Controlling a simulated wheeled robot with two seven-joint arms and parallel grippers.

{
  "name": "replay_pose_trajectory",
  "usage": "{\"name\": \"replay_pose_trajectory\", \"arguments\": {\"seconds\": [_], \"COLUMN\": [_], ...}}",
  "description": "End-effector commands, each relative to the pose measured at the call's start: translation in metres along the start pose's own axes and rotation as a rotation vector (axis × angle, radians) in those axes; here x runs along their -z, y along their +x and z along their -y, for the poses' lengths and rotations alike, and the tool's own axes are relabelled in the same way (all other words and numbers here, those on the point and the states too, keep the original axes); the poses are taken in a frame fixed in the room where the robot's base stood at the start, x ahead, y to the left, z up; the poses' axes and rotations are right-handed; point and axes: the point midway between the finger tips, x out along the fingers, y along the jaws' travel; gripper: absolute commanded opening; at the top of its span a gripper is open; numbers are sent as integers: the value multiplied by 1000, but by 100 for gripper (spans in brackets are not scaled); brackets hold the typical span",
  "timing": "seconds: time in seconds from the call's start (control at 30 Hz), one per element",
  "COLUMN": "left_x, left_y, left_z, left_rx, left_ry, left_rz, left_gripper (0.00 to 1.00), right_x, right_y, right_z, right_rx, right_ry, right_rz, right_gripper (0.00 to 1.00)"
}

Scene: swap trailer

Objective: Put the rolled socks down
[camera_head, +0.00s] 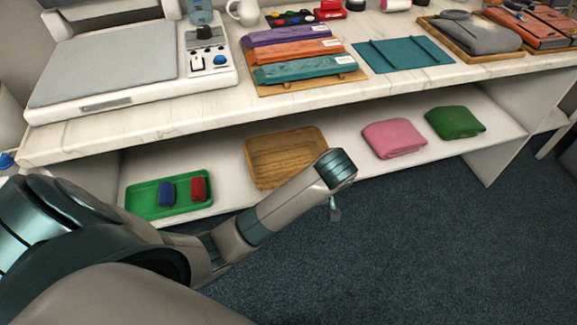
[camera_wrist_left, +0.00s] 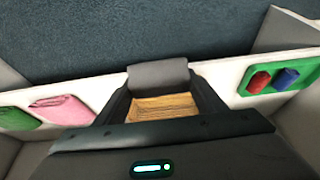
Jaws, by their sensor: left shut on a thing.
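My left gripper (camera_wrist_left: 157,90) is shut on a grey roll, the rolled socks (camera_wrist_left: 158,74), held between its two dark fingers in the left wrist view. A wooden tray (camera_wrist_left: 160,114) shows empty beyond the fingers. In the head view this wooden tray (camera_head: 262,160) lies on the lower shelf, partly behind my left wrist. There my wrist hides the held socks and most of the gripper. A green tray (camera_head: 141,208) to its left holds a blue roll (camera_head: 166,194) and a red roll (camera_head: 198,189). My right gripper is not in view.
A pink folded cloth (camera_head: 393,138) and a green folded cloth (camera_head: 455,122) lie on the lower shelf (camera_head: 345,153), right of the wooden tray. The white countertop (camera_head: 200,112) overhangs the shelf. Dark carpet (camera_head: 430,240) in front is clear.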

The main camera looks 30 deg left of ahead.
Motion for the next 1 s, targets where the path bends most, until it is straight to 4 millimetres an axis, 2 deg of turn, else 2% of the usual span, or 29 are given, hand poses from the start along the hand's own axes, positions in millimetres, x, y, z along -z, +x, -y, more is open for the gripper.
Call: {"name": "replay_pose_trajectory", "arguments": {"seconds": [0.37, 0.47, 0.67, 0.8, 1.0], "left_x": [7, 12, 25, 44, 79], "left_y": [12, 19, 32, 42, 54], "left_z": [0, 0, 0, 0, 1], "left_rx": [1, -1, -1, 1, 2], "left_ry": [2, 3, 3, 2, 0], "left_rz": [-60, -107, -209, -314, -306], "left_gripper": [39, 39, 39, 39, 39], "right_x": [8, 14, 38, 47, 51], "right_y": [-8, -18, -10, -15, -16], "right_z": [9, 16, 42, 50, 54], "right_rx": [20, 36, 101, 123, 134], "right_ry": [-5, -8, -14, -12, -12], "right_rz": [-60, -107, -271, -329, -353], "right_gripper": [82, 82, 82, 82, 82]}}
